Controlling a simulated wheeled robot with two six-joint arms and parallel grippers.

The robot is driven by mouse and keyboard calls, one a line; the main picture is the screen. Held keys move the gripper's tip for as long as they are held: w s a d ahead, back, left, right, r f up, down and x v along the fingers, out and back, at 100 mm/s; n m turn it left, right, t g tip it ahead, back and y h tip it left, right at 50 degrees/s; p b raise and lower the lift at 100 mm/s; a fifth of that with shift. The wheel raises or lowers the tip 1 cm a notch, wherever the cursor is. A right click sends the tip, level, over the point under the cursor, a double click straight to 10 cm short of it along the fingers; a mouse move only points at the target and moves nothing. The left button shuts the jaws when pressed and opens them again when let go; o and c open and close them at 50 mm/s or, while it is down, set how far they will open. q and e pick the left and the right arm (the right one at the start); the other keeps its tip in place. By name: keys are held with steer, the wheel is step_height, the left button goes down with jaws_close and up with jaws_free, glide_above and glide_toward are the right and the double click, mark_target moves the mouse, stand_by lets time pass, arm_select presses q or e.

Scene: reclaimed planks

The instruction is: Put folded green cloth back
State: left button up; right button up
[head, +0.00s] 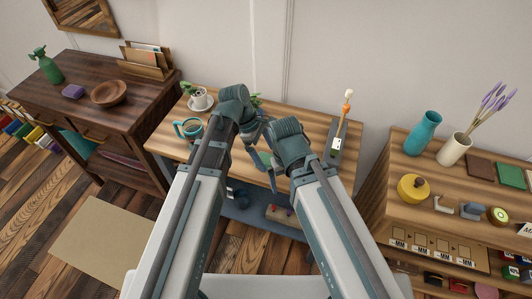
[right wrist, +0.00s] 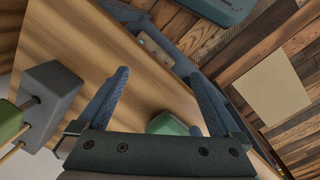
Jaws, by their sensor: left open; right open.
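A small green folded-looking thing (right wrist: 170,124), which may be the green cloth, shows between the fingers in the right wrist view. It is partly covered by my right gripper (right wrist: 158,74), which is open; I cannot tell whether it touches the thing. In the head view my arms hide that spot. My left gripper (head: 264,158) is over the middle table (head: 315,124), open, partly hidden by the arms. A teal cloth-like thing (head: 78,143) lies in the open shelf of the dark cabinet (head: 132,117) at the left.
A teal mug (head: 188,129) and a cup with a plant (head: 200,99) stand at the table's left. A grey block with a rod (head: 335,146) stands at its right. The right-hand shelf unit (head: 405,164) holds vases and small items. A tan mat (head: 105,240) lies on the floor.

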arm_select(q)
steer(key=p+v, duration=1)
steer(key=v, duration=0.1)
steer(key=shift+r, duration=0.35)
arm_select(e)
step_height(320, 180, up, 11)
arm_select(q)
steer(key=shift+f, duration=0.15)
arm_select(e)
steer(key=shift+f, duration=0.25)
arm_select(q)
steer(key=b+x, duration=1.1)
steer(key=x, duration=0.1)
steer(key=shift+a+f, duration=0.1)
arm_select(e)
step_height(320, 180, down, 11)
steer(key=shift+f, duration=0.1)
